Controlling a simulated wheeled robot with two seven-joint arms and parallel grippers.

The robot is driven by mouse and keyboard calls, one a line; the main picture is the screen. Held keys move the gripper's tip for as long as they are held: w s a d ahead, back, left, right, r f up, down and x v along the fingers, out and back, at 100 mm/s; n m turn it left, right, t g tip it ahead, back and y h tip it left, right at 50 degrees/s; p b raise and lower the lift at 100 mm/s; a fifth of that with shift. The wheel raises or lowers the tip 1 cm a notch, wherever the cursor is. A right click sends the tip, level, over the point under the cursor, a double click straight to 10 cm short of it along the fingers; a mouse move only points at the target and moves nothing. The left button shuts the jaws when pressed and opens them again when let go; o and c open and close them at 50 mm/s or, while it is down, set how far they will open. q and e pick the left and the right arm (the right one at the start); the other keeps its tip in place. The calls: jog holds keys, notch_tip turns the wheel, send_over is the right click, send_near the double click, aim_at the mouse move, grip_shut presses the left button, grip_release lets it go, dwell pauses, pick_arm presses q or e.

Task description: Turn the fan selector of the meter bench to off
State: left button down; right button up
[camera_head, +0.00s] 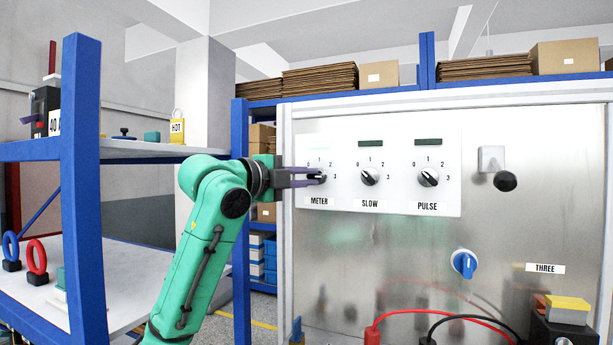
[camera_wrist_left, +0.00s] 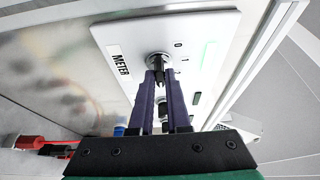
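The white selector panel (camera_head: 400,204) of the metal bench carries three dark rotary knobs marked 0 to 3, labelled METER, SLOW and PULSE; no label reads fan. My left gripper (camera_head: 320,176) is at the METER knob, its purple fingers on either side of the handle. In the left wrist view the fingertips (camera_wrist_left: 160,76) close on the METER knob (camera_wrist_left: 159,61), with little gap visible. The knob's pointer is mostly hidden by the fingers. The indicator above METER is bright pale green; those above the SLOW knob (camera_head: 369,176) and PULSE knob (camera_head: 428,177) are dark. My right gripper is not seen.
A blue knob (camera_head: 464,263) by a THREE label, a black round knob (camera_head: 505,181) and red and black cables (camera_head: 440,313) are on or before the bench front. A blue shelf post (camera_head: 83,190) stands left of my arm. Cardboard boxes (camera_head: 565,56) sit on the shelf behind.

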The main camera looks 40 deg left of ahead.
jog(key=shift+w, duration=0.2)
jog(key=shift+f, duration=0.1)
